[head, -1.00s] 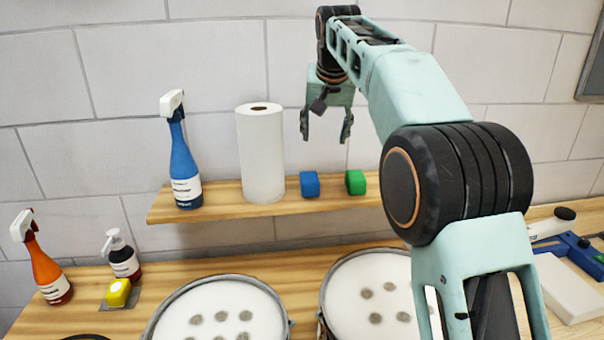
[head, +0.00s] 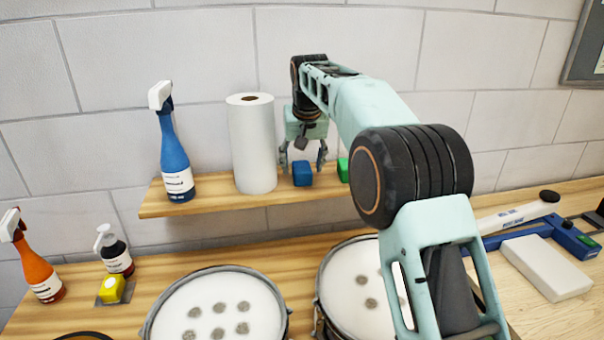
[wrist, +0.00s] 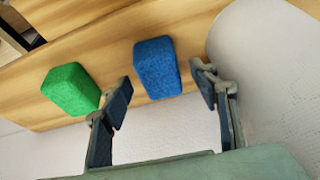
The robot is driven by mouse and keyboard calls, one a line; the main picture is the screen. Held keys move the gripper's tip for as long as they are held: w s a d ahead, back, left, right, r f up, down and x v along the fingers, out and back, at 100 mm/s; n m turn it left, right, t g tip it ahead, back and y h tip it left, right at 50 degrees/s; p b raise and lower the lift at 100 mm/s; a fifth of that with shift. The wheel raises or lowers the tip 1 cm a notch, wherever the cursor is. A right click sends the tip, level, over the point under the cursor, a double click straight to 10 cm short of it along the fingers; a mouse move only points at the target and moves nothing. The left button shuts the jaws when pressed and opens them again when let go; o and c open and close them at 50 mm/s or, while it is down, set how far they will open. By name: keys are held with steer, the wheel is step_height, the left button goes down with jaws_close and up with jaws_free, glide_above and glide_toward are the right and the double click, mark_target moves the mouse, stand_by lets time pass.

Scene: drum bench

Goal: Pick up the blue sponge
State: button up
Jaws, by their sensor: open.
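The blue sponge (head: 302,173) stands on the wooden wall shelf, between the paper towel roll and a green sponge. My gripper (head: 303,168) is open and pointing down just above and around the blue sponge in the head view. In the wrist view the blue sponge (wrist: 158,68) lies just beyond and between the open fingertips (wrist: 160,82), apart from both fingers. Nothing is held.
The green sponge (head: 343,169) stands close to the right; it also shows in the wrist view (wrist: 70,91). The paper towel roll (head: 252,145) stands close on the left. A blue spray bottle (head: 176,155) stands further left on the shelf (head: 222,202). Drums (head: 218,308) stand below.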

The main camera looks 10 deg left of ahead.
steer(key=shift+x, duration=1)
steer(key=shift+r, duration=0.1)
steer(key=c, duration=0.9)
steer(key=shift+c, duration=0.2)
steer(key=shift+r, duration=0.1)
